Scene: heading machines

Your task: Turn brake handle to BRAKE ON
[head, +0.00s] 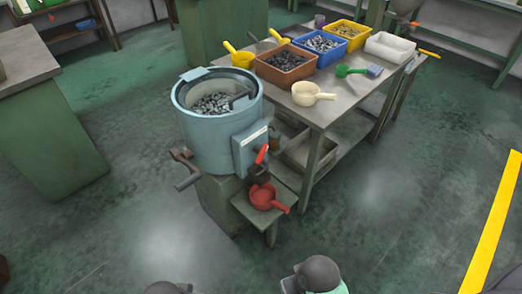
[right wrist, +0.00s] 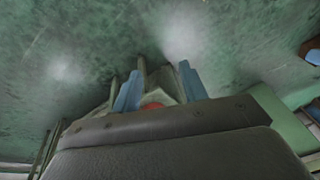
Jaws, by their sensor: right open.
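My left gripper is in neither view.
A red scoop (head: 265,197) lies on a small green stand below the handle. A dark crank-like arm (head: 186,170) juts from the machine's left. Right behind, a workbench (head: 328,113) holds parts bins and scoops. The floor in front is clear.

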